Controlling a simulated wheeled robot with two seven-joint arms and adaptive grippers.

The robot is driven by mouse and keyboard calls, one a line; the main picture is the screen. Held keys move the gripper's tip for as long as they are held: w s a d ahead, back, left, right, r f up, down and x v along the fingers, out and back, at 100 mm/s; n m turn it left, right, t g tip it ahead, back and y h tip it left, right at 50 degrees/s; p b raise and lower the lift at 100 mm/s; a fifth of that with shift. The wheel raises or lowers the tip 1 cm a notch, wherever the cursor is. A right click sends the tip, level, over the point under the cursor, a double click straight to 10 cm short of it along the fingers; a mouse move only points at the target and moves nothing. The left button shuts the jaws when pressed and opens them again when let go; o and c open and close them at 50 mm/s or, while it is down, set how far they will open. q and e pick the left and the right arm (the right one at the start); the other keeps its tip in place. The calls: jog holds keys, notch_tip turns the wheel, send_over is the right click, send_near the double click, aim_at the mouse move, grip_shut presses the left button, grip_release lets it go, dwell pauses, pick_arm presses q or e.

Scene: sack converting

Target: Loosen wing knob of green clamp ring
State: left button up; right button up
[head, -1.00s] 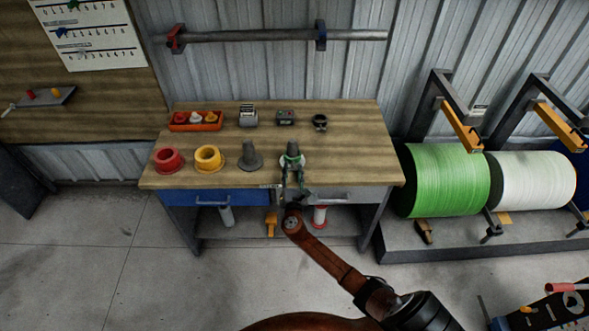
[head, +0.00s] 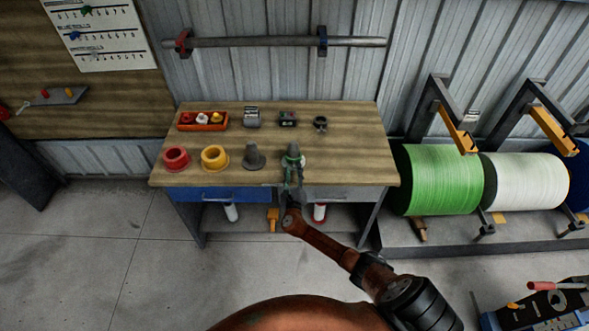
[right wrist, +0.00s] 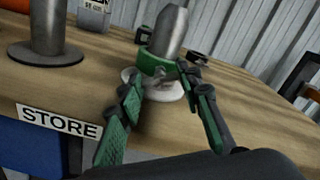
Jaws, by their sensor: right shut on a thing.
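The green clamp ring (right wrist: 152,62) sits around a grey metal cone (right wrist: 171,32) that stands upright on a white round base (right wrist: 168,91). In the head view the ring (head: 292,160) is at the bench's front, right of centre. My right gripper (right wrist: 161,76) reaches in from the front, with one green-padded finger on each side of the ring's near part. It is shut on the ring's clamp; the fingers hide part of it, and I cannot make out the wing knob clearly. My left gripper is not in view.
On the wooden bench (head: 345,177), a grey cone (head: 254,156), a yellow collar (head: 214,157) and a red collar (head: 176,158) stand left of the ring. An orange tray (head: 187,126) and small devices are behind. Green and white rolls stand at right.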

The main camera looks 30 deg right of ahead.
jog(key=shift+n+p, duration=1.05)
jog(key=shift+n, duration=0.95)
jog(key=o, duration=1.1)
jog(key=shift+o, duration=0.4)
jog(key=shift+s+a+f, duration=0.1)
jog(key=shift+a+f, duration=0.05)
jog(key=shift+a, duration=0.05)
